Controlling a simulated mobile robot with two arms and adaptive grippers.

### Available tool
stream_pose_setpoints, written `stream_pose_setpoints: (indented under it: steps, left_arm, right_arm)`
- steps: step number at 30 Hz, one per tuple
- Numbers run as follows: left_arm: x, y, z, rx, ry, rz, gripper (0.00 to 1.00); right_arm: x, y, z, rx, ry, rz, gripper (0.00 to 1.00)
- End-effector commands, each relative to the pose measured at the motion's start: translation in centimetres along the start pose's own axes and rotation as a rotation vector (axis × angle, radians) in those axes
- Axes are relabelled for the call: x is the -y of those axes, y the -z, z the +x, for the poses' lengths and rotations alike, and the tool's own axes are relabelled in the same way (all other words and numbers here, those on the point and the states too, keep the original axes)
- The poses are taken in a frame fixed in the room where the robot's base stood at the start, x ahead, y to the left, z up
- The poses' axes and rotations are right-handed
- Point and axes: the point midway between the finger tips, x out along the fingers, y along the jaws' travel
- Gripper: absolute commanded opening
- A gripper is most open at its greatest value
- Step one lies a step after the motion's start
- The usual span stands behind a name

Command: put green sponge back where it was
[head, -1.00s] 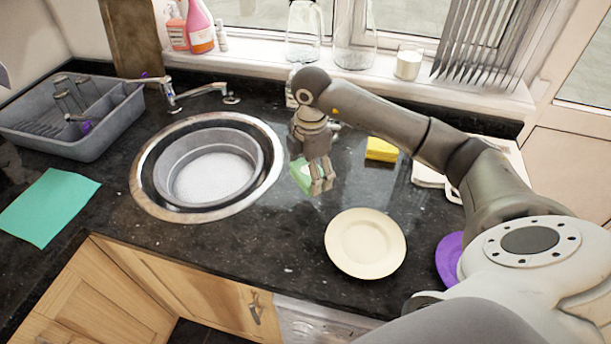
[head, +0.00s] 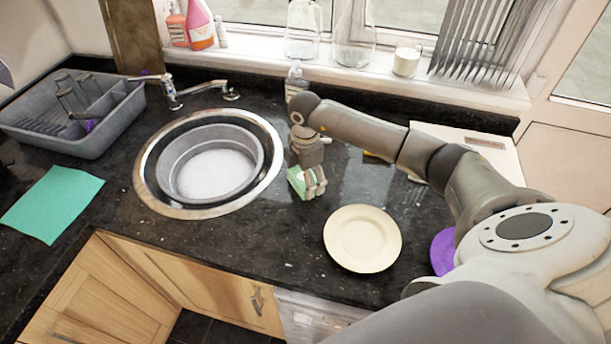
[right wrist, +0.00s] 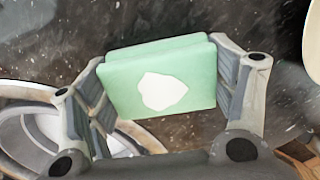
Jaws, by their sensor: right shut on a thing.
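The green sponge (head: 297,181) is between the fingers of my right gripper (head: 313,186), just right of the sink in the head view. In the right wrist view the green sponge (right wrist: 160,75) has a white patch on its face, and the fingers of my right gripper (right wrist: 165,92) press its two sides. I cannot tell whether the sponge touches the counter. My left gripper does not show.
The round sink (head: 167,192) with a grey basin (head: 243,175) lies left of the gripper. A cream plate (head: 363,238) and a purple plate (head: 441,252) are to the right. The yellow sponge (head: 372,155) is mostly hidden behind my arm. A teal cloth (head: 50,204) lies far left.

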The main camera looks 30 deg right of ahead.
Motion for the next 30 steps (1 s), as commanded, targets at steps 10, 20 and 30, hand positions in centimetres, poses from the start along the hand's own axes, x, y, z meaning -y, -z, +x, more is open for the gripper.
stream_pose_setpoints:
  steps: [10,20,30]
  left_arm:
    - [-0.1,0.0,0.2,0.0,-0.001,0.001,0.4]
    - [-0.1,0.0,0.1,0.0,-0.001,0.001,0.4]
    - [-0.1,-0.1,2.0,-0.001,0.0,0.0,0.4]
  right_arm:
    - [0.0,0.0,0.3,0.0,0.0,0.001,0.99]
    - [0.0,0.0,0.1,0.0,0.0,0.001,0.99]
    - [-0.2,-0.1,-5.0,0.0,-0.008,0.0,0.99]
